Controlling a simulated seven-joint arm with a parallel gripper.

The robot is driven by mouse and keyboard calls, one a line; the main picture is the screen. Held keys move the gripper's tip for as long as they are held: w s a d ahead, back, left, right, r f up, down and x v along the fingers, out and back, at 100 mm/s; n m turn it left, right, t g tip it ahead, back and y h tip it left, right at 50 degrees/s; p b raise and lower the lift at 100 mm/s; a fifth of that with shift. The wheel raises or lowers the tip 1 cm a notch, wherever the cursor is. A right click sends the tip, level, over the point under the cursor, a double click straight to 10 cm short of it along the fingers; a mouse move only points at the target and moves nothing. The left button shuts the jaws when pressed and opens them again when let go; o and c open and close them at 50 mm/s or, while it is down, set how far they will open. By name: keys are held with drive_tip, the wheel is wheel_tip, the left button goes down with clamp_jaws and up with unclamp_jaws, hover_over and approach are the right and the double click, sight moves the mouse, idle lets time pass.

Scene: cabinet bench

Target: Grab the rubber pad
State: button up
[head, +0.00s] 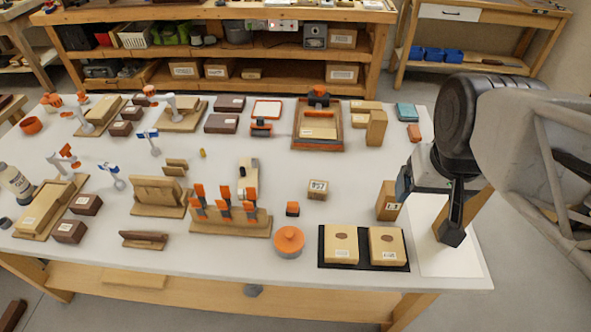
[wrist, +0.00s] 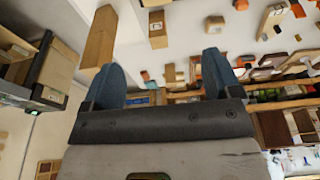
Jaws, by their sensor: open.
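I cannot tell for certain which thing is the rubber pad. A flat black mat (head: 364,264) lies at the front right of the bench, under two tan boxes, a left box (head: 341,245) and a right box (head: 388,248). A small teal block (head: 406,112) and a small orange block (head: 414,132) sit near the back right corner. My gripper (head: 428,212) hangs over the right end of the bench, above a white sheet, right of a tan upright block (head: 388,200). In the wrist view my gripper (wrist: 160,45) has its two blue-padded fingers apart, with nothing seen between them.
An orange-lidded round container (head: 289,242) stands left of the mat. A wooden rack with orange-handled tools (head: 230,217) stands farther left. A tray (head: 318,128) and wooden blocks (head: 376,128) are at the back. The white sheet (head: 430,262) is bare.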

drive_tip(key=c, duration=0.4)
drive_tip(key=m+g+y, duration=0.3)
drive_tip(key=m+y, duration=1.1)
drive_tip(key=m, duration=0.4)
hover_over(293, 209)
drive_tip(key=w+d, duration=0.1)
drive_tip(key=d, duration=0.1)
wheel_tip(293, 209, down, 24)
drive_tip(key=shift+w, duration=0.1)
drive_tip(key=shift+f, duration=1.95)
drive_tip(key=shift+f, duration=0.15)
